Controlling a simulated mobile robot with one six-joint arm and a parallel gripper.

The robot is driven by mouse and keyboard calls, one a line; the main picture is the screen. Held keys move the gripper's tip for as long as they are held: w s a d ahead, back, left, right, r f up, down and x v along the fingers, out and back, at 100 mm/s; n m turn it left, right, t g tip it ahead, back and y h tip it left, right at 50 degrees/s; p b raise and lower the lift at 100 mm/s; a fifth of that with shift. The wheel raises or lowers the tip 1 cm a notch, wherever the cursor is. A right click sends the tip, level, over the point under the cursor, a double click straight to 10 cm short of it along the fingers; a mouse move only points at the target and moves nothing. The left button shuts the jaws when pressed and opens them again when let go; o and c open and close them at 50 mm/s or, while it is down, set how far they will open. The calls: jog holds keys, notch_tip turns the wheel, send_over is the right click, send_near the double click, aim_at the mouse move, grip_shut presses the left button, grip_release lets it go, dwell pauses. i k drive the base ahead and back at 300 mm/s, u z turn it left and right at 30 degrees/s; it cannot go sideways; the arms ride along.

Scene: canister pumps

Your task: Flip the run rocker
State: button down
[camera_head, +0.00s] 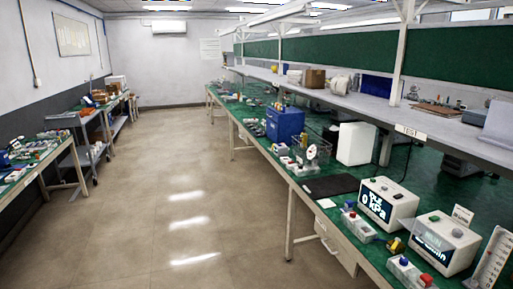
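A white box with a lit display reading 0 kPa (388,203) stands on the right bench. A second white box with a lit display (446,242) stands nearer, its text partly unreadable. Small light-coloured units with blue and red tops stand in front of them: one pair by the first box (357,222), another at the bottom edge (409,273). I cannot make out which part is the run rocker, or its position. My gripper is not in view.
The green-topped right bench (322,206) runs into the distance under a raised shelf (448,121). A black mat (331,186), a gauge (312,152), a white container (356,144) and a blue case (285,124) stand along it. The floor aisle (165,185) is clear.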

aim_at(434, 218)
jog(key=z, duration=0.05)
jog(key=k, duration=1.35)
jog(key=z, duration=0.3)
jog(key=i, duration=1.6)
jog(key=u, duration=0.8)
jog(key=i, duration=0.35)
jog(key=u, duration=0.15)
